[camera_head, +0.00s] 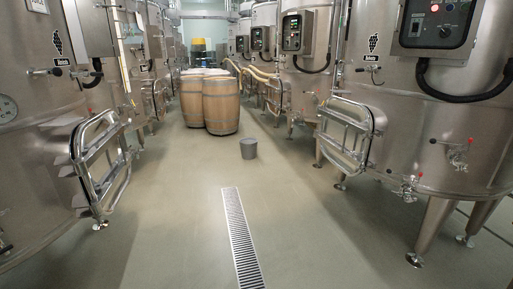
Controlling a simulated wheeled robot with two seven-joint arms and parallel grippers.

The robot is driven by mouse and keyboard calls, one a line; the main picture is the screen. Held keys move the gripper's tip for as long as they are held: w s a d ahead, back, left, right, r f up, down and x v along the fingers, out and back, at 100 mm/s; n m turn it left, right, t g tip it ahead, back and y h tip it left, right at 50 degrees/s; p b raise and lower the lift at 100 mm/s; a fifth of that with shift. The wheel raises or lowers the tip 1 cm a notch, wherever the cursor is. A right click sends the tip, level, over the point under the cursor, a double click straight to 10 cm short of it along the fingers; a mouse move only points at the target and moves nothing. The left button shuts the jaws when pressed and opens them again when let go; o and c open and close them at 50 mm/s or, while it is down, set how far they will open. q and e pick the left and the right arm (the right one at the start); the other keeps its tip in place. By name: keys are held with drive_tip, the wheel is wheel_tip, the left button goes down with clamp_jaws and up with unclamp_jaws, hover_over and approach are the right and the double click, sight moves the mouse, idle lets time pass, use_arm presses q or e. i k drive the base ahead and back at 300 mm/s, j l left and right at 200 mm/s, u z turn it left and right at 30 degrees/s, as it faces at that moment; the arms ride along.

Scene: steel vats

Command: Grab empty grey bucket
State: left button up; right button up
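A small grey bucket (248,148) stands upright on the floor near the middle of the head view, some way ahead. It is a little right of and nearer than the wooden barrels. Its inside is too small to make out, so I cannot tell if it is empty. Neither of my grippers shows in the view.
Wooden barrels (221,106) stand behind the bucket in the aisle. Steel vats line both sides, with hatches jutting out at the left (101,160) and right (346,134). A floor drain grate (242,238) runs along the clear floor ahead.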

sight(248, 145)
drive_tip(key=i+u, duration=0.1)
drive_tip(key=i, duration=3.3)
